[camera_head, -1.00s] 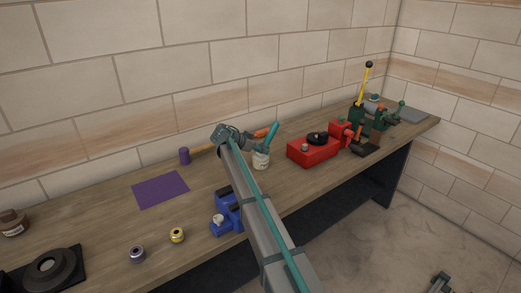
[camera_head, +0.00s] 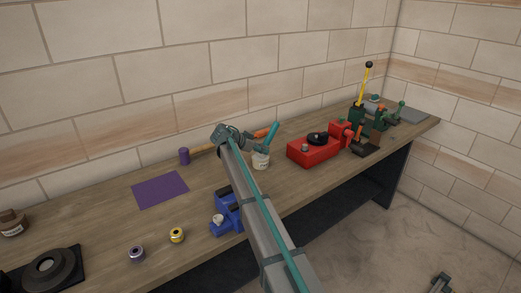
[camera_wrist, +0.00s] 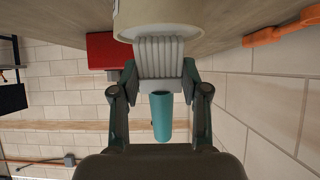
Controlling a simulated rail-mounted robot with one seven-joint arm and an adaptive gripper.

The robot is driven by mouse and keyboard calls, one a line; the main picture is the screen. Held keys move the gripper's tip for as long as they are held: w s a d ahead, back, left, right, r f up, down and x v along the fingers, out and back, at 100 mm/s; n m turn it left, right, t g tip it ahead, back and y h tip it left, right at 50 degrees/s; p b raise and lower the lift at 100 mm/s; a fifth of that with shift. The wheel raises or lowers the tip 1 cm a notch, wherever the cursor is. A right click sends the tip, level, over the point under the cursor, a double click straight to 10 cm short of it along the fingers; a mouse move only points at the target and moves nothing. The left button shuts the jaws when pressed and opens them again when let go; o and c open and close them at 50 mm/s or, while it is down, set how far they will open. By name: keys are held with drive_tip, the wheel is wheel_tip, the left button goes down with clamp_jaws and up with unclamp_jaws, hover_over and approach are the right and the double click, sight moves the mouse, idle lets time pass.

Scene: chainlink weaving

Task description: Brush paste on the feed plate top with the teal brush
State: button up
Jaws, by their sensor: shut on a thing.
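My gripper (camera_wrist: 160,88) is shut on the teal brush, whose teal handle (camera_wrist: 161,117) points back between the fingers toward the wrist. A pale grey ribbed piece sits between the fingertips, against a cream pot (camera_wrist: 160,16). I cannot tell whether the bristles are inside the pot. In the head view the teal handle (camera_head: 271,131) tilts up and right above the cream pot (camera_head: 261,161), with my gripper just left of it. A red machine (camera_head: 313,152) with a dark top stands right of the pot. I cannot tell which piece is the feed plate.
An orange-handled mallet (camera_head: 184,156) lies behind my arm. A purple mat (camera_head: 160,189), a blue fixture (camera_head: 226,213), two small spools (camera_head: 177,235) and a dark round base (camera_head: 47,268) are on the left. Green devices (camera_head: 383,118) with levers fill the far right end.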

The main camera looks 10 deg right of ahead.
sight(267, 137)
drive_tip(key=shift+f, duration=0.1)
idle(0.3)
drive_tip(key=shift+r, duration=3.55)
